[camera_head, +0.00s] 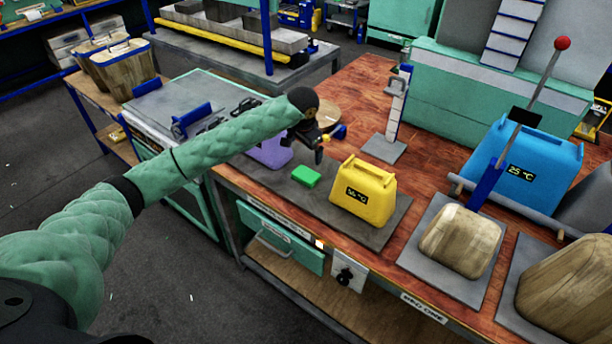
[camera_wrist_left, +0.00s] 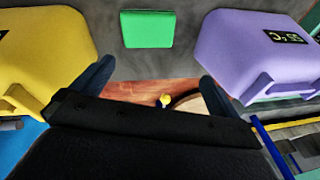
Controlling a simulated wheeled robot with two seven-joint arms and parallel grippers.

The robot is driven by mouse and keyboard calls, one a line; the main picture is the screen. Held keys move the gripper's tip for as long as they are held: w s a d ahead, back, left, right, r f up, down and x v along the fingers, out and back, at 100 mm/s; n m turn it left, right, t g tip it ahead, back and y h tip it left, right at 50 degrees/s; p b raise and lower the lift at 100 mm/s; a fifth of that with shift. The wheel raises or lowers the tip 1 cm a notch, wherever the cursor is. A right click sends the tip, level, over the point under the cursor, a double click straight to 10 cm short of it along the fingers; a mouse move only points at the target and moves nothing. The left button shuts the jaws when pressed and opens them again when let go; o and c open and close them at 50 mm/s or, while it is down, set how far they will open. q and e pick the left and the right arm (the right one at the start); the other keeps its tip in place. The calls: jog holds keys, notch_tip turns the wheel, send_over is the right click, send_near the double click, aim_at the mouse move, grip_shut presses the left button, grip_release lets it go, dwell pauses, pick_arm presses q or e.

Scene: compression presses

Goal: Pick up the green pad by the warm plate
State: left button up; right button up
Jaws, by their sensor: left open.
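The green pad (camera_head: 306,176) lies flat on the dark grey plate (camera_head: 377,236), between a yellow case (camera_head: 365,194) and a purple case (camera_head: 268,152). My left gripper (camera_head: 319,147) is above and behind the pad, apart from it. In the left wrist view, the open, empty fingers (camera_wrist_left: 155,82) point towards the green pad (camera_wrist_left: 147,29), which shows whole at the top, lined up between them. The yellow case (camera_wrist_left: 48,50) is left there and the purple case (camera_wrist_left: 258,52) right. My right gripper is not in view.
On the wooden bench (camera_head: 345,93), a small upright stand (camera_head: 393,115) is behind the yellow case. A blue case (camera_head: 525,165) and a wooden block (camera_head: 462,240) on a grey plate are to the right. The yellow and purple cases closely flank the pad.

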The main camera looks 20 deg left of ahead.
aim_at(306, 174)
pick_arm(q)
jog(key=f, duration=0.1)
jog(key=f+n+g, duration=0.1)
jog(key=shift+s+f+h, duration=0.35)
jog(key=shift+h, duration=0.05)
jog(key=shift+s+d+f+n+g, duration=0.2)
jog(key=shift+n+g, duration=0.1)
jog(key=shift+n, duration=0.1)
jog(key=shift+f, duration=0.15)
notch_tip(306, 174, down, 2)
jog(key=shift+w+f+p, duration=0.1)
jog(key=shift+w+p, duration=0.05)
jog(key=shift+p, duration=0.35)
notch_tip(306, 174, down, 4)
jog(key=shift+w+r+p, duration=0.1)
jog(key=shift+p, duration=1.15)
jog(key=shift+w+f, duration=0.1)
jog(key=shift+f, duration=0.6)
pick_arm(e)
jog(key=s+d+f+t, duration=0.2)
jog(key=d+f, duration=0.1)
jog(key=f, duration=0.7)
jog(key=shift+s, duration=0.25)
pick_arm(q)
jog(key=c, duration=0.9)
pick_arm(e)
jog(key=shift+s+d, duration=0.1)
